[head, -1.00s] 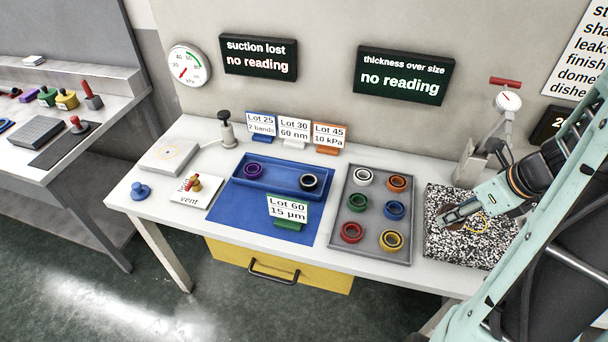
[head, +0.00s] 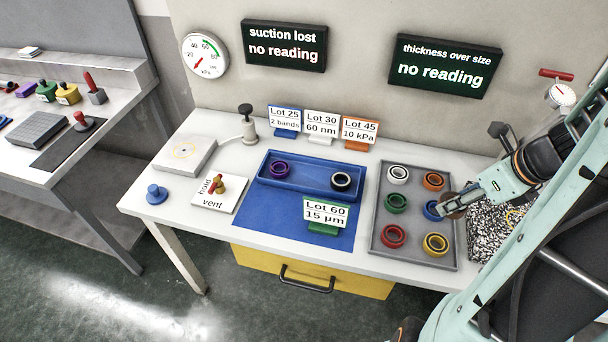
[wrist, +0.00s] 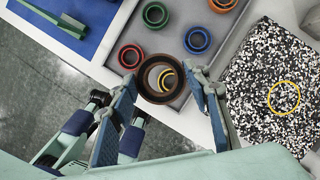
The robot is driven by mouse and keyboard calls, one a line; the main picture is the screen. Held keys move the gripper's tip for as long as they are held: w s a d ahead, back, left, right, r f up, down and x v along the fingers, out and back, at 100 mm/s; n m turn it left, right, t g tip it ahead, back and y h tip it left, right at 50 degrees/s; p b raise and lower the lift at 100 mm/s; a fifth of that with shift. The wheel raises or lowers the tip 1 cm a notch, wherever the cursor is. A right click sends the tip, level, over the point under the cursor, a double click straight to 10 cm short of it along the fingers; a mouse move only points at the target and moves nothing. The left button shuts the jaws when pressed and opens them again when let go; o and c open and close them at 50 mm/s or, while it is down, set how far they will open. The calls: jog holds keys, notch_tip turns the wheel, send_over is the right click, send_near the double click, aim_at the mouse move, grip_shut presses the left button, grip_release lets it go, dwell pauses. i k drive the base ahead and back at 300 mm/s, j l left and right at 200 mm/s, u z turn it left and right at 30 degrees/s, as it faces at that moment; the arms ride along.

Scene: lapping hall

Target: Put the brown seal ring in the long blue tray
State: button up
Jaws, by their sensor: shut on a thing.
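My gripper (head: 446,208) is shut on the brown seal ring (head: 457,203), held in the air by the right edge of the grey tray. In the wrist view the brown ring (wrist: 146,76) sits between the fingertips of my gripper (wrist: 162,84), and part of the yellow ring shows through its hole. The long blue tray (head: 311,181) lies on the bench left of the grey tray, well left of my gripper. It holds a purple ring (head: 280,169) at its left end and a black ring (head: 341,181) at its right end, with bare floor between them.
The grey tray (head: 413,218) holds several coloured rings. The Lot 60 sign (head: 325,214) stands on the blue mat (head: 275,213) before the blue tray. More lot signs (head: 321,124) stand behind it. A speckled slab (wrist: 262,82) lies right of the grey tray.

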aim_at(310, 177)
jog(key=i+j, duration=0.15)
jog(key=j, duration=0.25)
jog(key=i+j, duration=0.2)
jog(key=j, duration=0.2)
jog(key=i+j, duration=0.15)
jog(key=j, duration=0.2)
